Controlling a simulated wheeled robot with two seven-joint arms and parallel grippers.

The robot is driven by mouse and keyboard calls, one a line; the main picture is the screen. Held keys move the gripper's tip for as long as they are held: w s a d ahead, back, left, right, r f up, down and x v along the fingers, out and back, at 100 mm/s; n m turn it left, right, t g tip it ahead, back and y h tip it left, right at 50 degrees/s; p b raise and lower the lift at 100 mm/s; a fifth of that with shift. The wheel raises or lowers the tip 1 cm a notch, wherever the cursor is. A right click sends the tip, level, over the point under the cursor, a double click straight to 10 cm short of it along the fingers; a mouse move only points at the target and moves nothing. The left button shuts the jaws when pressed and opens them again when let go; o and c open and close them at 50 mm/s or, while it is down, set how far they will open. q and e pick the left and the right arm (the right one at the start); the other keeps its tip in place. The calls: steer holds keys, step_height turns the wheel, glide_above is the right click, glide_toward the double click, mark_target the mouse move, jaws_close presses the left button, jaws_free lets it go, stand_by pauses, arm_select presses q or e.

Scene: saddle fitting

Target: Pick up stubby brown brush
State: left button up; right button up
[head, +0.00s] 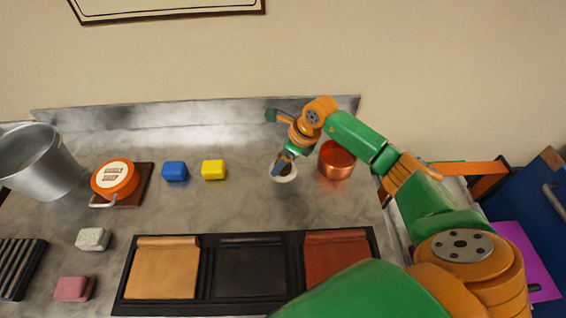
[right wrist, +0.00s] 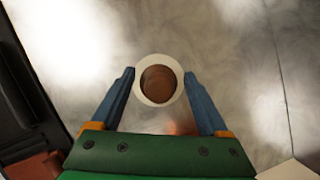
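A brown, round-topped thing (right wrist: 159,84), likely the stubby brown brush seen from above, sits inside a white ring (right wrist: 142,93) in the right wrist view. In the head view the white round piece (head: 285,176) stands on the grey worktop, left of a copper can, and my gripper hides most of the brown part. My right gripper (right wrist: 159,74) is open, with its blue fingers apart on either side of the ring. It also shows in the head view (head: 281,166) just over the white piece. I see a gap beside each finger. My left gripper is not in view.
The copper can (head: 337,162) stands close on the right. Blue (head: 175,171) and yellow (head: 213,169) blocks, an orange tin (head: 115,180) and a metal bucket (head: 38,160) are left. A black tray (head: 207,290) with three coloured panels lies in front. Worktop between is clear.

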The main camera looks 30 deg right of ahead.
steer(key=shift+s+r, duration=0.1)
steer(key=c, duration=1.1)
steer(key=shift+o, duration=0.2)
steer(key=shift+r+b, duration=0.25)
steer(key=shift+b, duration=0.1)
steer(key=r, duration=0.1)
steer(key=r+b, duration=0.1)
steer(key=r, duration=0.1)
steer(key=shift+s+a+r, duration=0.25)
steer(key=shift+a, duration=0.15)
steer(key=s+a+r+b, duration=0.3)
steer(key=s+a+r, duration=0.5)
steer(key=s+r, duration=0.1)
steer(key=shift+s+a+b, duration=0.3)
steer(key=shift+s+b, duration=0.05)
steer(key=shift+s, duration=0.05)
